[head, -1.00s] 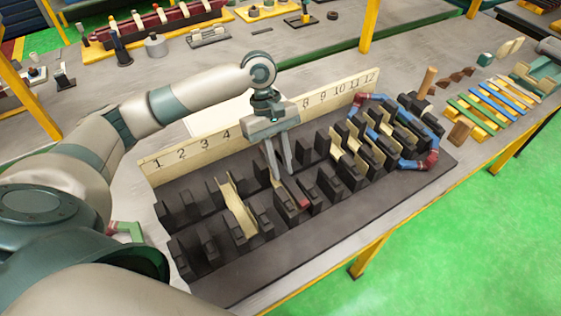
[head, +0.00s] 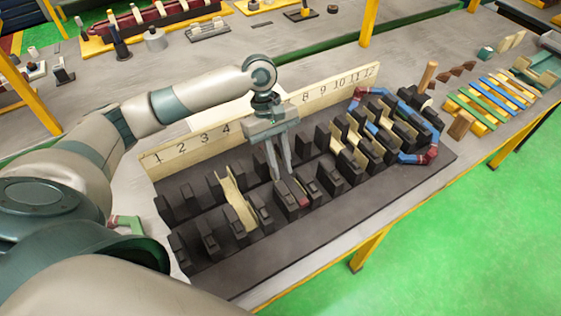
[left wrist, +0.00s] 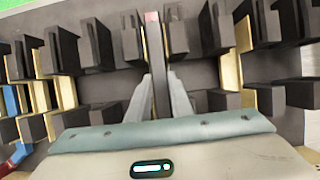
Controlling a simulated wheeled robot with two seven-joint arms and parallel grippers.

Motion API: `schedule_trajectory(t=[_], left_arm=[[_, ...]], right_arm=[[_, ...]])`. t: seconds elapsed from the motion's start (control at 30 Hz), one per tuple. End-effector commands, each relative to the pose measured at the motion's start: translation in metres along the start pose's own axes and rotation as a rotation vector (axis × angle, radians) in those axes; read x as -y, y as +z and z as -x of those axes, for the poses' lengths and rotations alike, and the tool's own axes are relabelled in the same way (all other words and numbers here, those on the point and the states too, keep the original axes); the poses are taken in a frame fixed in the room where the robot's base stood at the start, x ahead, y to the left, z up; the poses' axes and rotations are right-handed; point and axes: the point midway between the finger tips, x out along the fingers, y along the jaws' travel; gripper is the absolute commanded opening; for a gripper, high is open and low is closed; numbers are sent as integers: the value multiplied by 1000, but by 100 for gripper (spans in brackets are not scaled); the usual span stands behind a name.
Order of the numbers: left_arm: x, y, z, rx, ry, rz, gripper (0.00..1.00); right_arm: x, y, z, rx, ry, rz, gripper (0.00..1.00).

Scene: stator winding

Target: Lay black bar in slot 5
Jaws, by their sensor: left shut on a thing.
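My left gripper (head: 283,178) is over the middle of the dark slotted stator block (head: 215,282), fingers pointing down. It is shut on a black bar (left wrist: 165,75) with a red end. In the head view the red end (head: 304,201) shows low between black teeth, to the right of the beige-lined slot. In the left wrist view the bar runs lengthwise between two rows of teeth, with a beige strip close beside it. Whether the bar touches the slot floor is hidden. The number board (head: 195,143) stands behind; the gripper covers its middle numbers. My right gripper is not in view.
A beige liner (head: 236,203) sits in a slot left of the gripper. Blue and red coils (head: 420,158) wrap the teeth at the right end. Coloured strips on a yellow rack (head: 490,105) lie at the far right. Black teeth stand close on both sides of the fingers.

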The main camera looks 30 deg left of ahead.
Motion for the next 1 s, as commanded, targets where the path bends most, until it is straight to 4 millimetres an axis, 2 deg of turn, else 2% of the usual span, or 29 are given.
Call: schedule_trajectory(t=[0.57, 0.6, 0.67, 1.0], left_arm=[[0, -1, -2, 0, 0, 0, 0], [0, -1, -2, 0, 0, 0, 28], [0, -1, -2, 0, 0, 0, 41], [0, -1, -3, 0, 0, 1, 41]], right_arm=[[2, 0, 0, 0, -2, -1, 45], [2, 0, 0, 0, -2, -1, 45], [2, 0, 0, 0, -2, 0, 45], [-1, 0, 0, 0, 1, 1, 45]])
